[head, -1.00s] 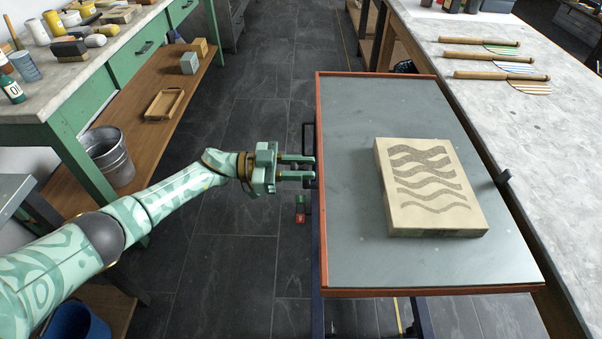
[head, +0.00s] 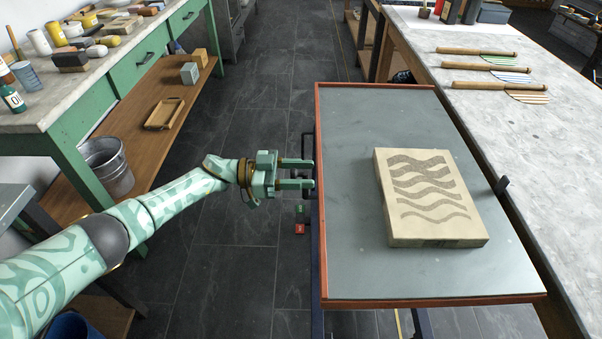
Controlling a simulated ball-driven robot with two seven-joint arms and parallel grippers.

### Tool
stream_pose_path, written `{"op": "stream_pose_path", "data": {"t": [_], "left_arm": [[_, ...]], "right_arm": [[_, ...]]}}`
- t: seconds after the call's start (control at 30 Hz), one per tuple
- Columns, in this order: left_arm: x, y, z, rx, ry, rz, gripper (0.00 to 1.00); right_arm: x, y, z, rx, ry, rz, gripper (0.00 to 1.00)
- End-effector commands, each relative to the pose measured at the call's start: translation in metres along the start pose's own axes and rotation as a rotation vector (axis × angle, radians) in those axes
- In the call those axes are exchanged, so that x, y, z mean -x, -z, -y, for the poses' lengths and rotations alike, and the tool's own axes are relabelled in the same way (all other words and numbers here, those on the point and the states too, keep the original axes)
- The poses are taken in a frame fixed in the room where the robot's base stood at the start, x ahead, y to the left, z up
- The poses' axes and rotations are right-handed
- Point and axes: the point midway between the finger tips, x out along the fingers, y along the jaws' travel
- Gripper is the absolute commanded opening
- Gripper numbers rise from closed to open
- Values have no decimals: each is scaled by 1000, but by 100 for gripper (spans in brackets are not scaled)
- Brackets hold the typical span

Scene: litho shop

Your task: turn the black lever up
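My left gripper (head: 310,173) is open, its two fingers apart and pointing right at the left edge of the steel-topped table (head: 350,250). Nothing shows held between the fingers. A black bar-like handle (head: 306,138) shows at that edge, partly hidden behind the gripper. Just below the gripper are a small green plate (head: 300,210) and a small red plate (head: 299,229), with a dark part beside them. A short black piece (head: 502,186) sticks out at the table's right edge. I cannot tell which black part is the lever. My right gripper is not in view.
A pale block with a wave pattern (head: 430,230) lies on the steel top. A long stone bench (head: 540,130) runs along the right, with several wooden-handled tools. A green workbench (head: 70,147) and a metal bucket (head: 105,165) stand left. The dark floor between is clear.

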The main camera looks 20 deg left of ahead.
Motion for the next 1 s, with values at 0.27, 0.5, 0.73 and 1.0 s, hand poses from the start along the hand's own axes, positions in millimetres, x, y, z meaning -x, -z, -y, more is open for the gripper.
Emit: {"op": "stream_pose_path", "data": {"t": [0.27, 0.5, 0.73, 1.0], "left_arm": [[0, 0, 0, -1, -1, 0, 46], [32, 0, 0, -1, 3, 3, 46], [95, -2, 1, 1, 2, 4, 46], [150, -3, 1, 1, 1, 2, 46]], "right_arm": [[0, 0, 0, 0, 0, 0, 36], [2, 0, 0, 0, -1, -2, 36], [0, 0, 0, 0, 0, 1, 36], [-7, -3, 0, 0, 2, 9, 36]]}}
